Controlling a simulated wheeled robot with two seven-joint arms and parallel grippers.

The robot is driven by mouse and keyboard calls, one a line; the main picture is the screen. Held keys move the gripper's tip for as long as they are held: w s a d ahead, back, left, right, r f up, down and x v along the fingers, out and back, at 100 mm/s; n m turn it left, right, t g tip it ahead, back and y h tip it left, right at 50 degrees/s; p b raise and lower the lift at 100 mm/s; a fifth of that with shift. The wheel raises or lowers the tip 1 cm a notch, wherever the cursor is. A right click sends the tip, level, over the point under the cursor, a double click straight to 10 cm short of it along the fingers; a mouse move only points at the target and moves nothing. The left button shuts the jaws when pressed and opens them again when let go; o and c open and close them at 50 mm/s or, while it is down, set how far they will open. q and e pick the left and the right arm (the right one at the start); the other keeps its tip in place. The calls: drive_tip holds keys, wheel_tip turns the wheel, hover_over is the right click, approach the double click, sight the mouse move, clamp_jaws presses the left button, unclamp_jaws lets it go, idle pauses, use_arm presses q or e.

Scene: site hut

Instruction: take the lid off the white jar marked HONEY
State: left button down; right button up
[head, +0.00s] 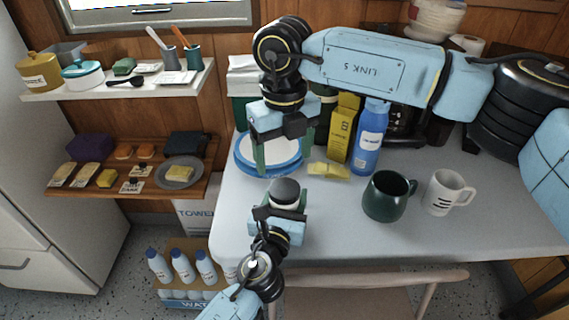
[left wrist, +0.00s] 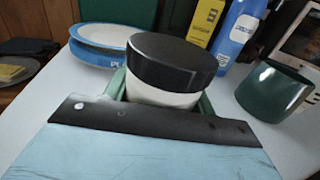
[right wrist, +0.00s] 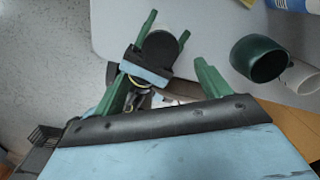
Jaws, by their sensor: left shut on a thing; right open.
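A white jar (head: 289,203) with a dark lid (head: 285,189) stands upright near the table's front left edge. Its marking does not show in any view. My left gripper (head: 284,209) is shut around the jar's body. In the left wrist view the green fingers flank the white body (left wrist: 160,95), below the black lid (left wrist: 170,60), which sits on the jar. My right gripper (head: 280,160) is open and empty, above and behind the jar in the head view. In the right wrist view the lid (right wrist: 160,48) shows beyond and between my right gripper's open fingers (right wrist: 163,85).
Blue-rimmed plates (head: 245,165) stand behind the jar. A yellow box (head: 342,130), a blue bottle (head: 370,140) and a yellow cloth-like item (head: 328,170) are behind right. A green mug (head: 388,197) and white mug (head: 446,193) stand to the right. A chair (head: 370,285) is in front.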

sight(284, 188)
drive_tip(key=m, duration=0.7)
drive_tip(key=shift+m, duration=0.3)
drive_tip(key=m, duration=0.7)
drive_tip(key=shift+f, duration=4.05)
drive_tip(key=shift+c, duration=0.2)
